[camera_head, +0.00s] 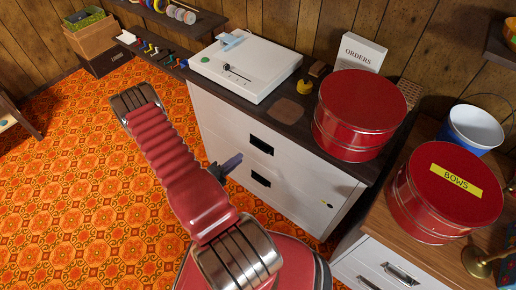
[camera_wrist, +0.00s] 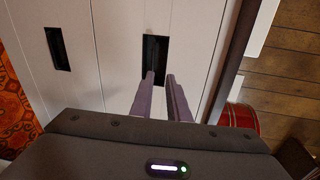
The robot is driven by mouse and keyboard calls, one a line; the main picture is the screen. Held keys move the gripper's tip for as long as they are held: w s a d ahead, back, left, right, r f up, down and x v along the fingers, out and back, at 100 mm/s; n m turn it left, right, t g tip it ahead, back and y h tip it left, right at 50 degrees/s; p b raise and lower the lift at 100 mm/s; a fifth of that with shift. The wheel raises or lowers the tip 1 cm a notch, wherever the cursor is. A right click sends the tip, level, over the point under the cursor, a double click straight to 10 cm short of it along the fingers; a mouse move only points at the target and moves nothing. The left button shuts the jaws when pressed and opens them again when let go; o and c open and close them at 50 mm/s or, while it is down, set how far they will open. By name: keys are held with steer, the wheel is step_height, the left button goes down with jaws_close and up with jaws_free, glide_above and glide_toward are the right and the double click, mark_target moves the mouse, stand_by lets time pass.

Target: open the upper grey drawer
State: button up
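The grey cabinet (camera_head: 225,128) has two black recessed handles on its front. The upper drawer's handle (camera_head: 261,145) shows in the head view, with the lower handle (camera_head: 261,180) below it. The upper drawer looks flush with the front. My gripper (camera_head: 236,158) is left of and below the upper handle in the head view, apparently short of it. In the wrist view, turned sideways, my gripper (camera_wrist: 160,75) has two fingers with a narrow gap and nothing visible between them. One fingertip overlaps the upper recess (camera_wrist: 155,50); the other is at its right edge. Contact cannot be told.
A white machine (camera_head: 250,70), a white ORDERS box (camera_head: 361,53) and a red tin (camera_head: 361,115) stand on the cabinet top. A wooden-topped unit (camera_head: 350,268) with a BOWS tin (camera_head: 445,192) stands at right.

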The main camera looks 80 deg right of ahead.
mark_target(258, 147)
steer(key=shift+s+a+f+n+t, duration=0.15)
steer(key=shift+s+f+n, duration=0.1)
steer(key=shift+f, duration=0.25)
steer(key=shift+s+d+f+n+t, duration=0.15)
steer(key=shift+f+n, duration=0.1)
steer(key=shift+f, duration=0.2)
steer(key=shift+x, duration=6.8)
steer(key=shift+s, duration=0.15)
steer(key=shift+c, duration=0.4)
jaws_close()
steer(key=shift+a, duration=0.1)
steer(key=shift+f, duration=0.1)
